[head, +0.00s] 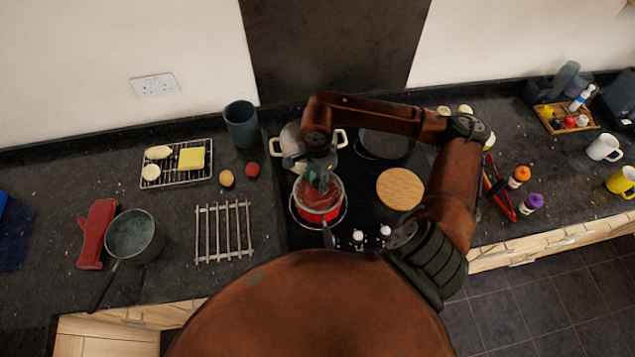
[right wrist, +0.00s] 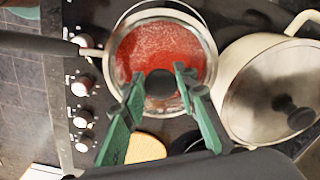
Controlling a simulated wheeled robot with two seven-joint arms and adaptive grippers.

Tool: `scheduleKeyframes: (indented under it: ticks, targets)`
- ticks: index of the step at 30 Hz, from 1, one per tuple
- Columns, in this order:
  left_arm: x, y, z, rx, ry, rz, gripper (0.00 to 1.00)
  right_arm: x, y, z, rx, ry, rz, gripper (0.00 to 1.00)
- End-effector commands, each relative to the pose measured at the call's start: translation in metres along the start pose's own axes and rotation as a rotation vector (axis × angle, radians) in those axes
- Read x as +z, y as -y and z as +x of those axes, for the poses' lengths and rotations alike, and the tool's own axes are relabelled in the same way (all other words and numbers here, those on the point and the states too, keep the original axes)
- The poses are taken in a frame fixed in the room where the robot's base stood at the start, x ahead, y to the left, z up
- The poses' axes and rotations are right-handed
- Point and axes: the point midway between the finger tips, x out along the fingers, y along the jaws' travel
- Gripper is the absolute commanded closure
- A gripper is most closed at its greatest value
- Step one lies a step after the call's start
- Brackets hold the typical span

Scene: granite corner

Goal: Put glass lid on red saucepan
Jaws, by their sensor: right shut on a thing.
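The red saucepan (head: 319,216) stands on the front left ring of the black hob, its dark handle pointing toward me. The glass lid (head: 333,193) is over the saucepan's mouth, and red shows through it. In the right wrist view the lid (right wrist: 203,47) is a clear disc with a pale rim and a dark knob (right wrist: 160,84). My right gripper (head: 319,183) is shut on the knob; its green fingers also show in the right wrist view (right wrist: 158,88). Whether the lid touches the pan's rim I cannot tell. My left gripper is out of view.
A cream lidded pot (head: 291,140) stands close behind the saucepan. A round wooden board (head: 400,188) lies to the right, with a dark pan (head: 385,144) behind it. Hob knobs (head: 358,236) are in front. A metal trivet (head: 224,230) lies left of the hob.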

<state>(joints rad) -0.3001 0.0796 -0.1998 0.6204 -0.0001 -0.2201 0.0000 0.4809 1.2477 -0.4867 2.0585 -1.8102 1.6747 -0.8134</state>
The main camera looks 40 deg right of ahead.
Motion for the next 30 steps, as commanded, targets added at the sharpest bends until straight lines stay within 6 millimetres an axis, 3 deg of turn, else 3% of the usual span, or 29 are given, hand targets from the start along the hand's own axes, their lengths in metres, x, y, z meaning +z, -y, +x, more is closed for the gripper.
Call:
scheduleKeyframes:
  ticks: [7,8,16,22,30]
  targets:
    - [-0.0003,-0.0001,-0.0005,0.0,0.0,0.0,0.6,0.0,0.0003,-0.0009,-0.001,0.0,0.0,1.0]
    - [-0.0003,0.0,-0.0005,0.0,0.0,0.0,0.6,0.0,0.0003,-0.0009,-0.001,0.0,0.0,0.72]
    - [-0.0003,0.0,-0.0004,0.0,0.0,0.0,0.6,0.0,0.0003,-0.0006,-0.001,0.0,0.0,0.53]
    - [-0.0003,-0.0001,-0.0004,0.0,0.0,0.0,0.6,0.0,0.0002,-0.0005,-0.001,0.0,0.0,0.53]
    - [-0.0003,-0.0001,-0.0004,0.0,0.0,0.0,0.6,0.0,0.0001,-0.0003,0.0,0.0,0.0,0.35]
